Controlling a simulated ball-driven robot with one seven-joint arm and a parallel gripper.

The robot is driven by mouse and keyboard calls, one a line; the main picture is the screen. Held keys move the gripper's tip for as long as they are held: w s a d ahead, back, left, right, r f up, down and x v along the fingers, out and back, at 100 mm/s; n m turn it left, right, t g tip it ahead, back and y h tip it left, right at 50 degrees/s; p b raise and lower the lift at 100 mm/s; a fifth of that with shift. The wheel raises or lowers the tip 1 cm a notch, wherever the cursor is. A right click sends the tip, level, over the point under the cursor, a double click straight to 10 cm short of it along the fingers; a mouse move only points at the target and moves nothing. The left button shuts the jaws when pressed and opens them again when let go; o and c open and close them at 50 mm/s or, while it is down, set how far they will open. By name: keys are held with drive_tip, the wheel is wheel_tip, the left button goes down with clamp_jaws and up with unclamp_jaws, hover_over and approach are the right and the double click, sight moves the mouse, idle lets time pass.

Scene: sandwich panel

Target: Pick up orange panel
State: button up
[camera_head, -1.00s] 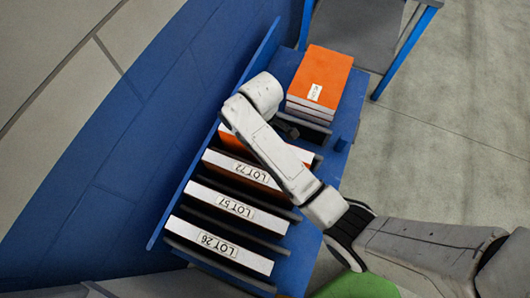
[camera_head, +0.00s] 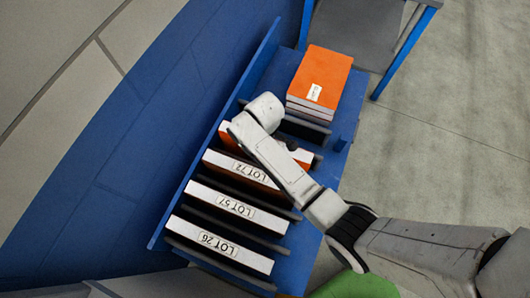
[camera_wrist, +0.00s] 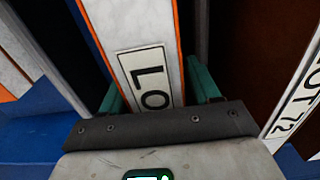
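The orange panel with a white label edge stands upright in the blue rack, behind the LOT 72 panel. Its end shows left of my arm in the head view (camera_head: 228,137), and the arm hides its middle. In the wrist view this panel (camera_wrist: 148,45) has a white edge with a label starting "LO" and thin orange borders. My gripper (camera_wrist: 158,92) has its teal fingers on both sides of that edge, close to the faces. I cannot tell whether they touch. In the head view the fingers are hidden beneath my wrist.
The LOT 72 (camera_head: 245,170), LOT 57 (camera_head: 235,206) and LOT 26 (camera_head: 218,246) panels stand in neighbouring slots. A stack of orange panels (camera_head: 322,75) lies at the rack's far end. The blue rack wall (camera_head: 215,130) runs along the left. Grey floor (camera_head: 450,130) is open at right.

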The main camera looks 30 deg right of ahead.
clamp_jaws()
idle(0.3)
drive_tip(key=shift+r, duration=0.1)
